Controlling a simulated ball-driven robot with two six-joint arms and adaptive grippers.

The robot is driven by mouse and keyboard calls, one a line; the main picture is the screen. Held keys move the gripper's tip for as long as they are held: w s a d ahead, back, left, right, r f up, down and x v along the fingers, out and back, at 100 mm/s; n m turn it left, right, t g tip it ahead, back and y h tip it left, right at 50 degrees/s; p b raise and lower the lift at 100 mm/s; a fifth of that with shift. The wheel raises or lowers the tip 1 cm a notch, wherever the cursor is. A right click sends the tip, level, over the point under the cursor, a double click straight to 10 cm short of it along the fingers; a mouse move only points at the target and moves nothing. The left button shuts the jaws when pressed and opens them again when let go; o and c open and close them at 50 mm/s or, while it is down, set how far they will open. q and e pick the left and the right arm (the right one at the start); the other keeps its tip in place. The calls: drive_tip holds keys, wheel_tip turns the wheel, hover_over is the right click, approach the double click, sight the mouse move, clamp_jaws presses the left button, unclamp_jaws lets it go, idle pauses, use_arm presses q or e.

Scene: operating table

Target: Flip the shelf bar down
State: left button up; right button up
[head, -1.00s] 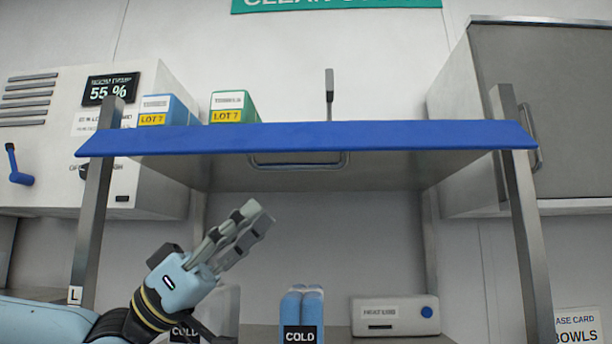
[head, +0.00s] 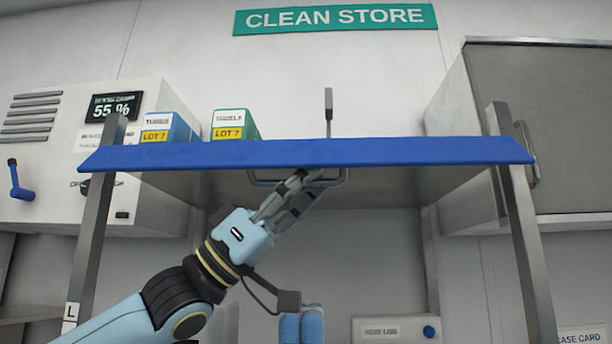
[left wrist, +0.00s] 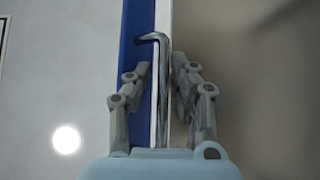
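A metal U-shaped bar (head: 342,178) hangs under the blue front edge (head: 420,152) of the shelf in the head view. A thin grey upright piece (head: 328,108) stands above that edge. My left gripper (head: 308,180) is raised from below, with its fingertips at the bar and hiding part of it. In the left wrist view the bar (left wrist: 163,95) runs lengthwise between the fingers of the left gripper (left wrist: 161,68). The fingers are apart, one on each side, with a gap visible around the bar. My right gripper is in neither view.
A blue box (head: 168,127) and a green box (head: 234,124) stand on the shelf. Metal posts (head: 92,230) (head: 528,250) flank it. Below are blue-topped packs (head: 301,325) and a white box (head: 390,330). The space right of my arm is clear.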

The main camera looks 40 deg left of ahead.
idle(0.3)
use_arm(q)
clamp_jaws()
drive_tip(key=shift+w+m+g+b, duration=0.15)
drive_tip(key=shift+m+g+b, duration=0.15)
drive_tip(key=shift+m, duration=0.3)
drive_tip(key=shift+w+a+m+g+h, duration=0.1)
drive_tip(key=shift+a+m+g+h, duration=0.05)
drive_tip(key=shift+m+g+h, duration=0.45)
drive_tip(key=shift+w+m+g+h, duration=0.1)
drive_tip(key=shift+m+g+h, duration=0.2)
drive_tip(key=shift+m+g, duration=0.45)
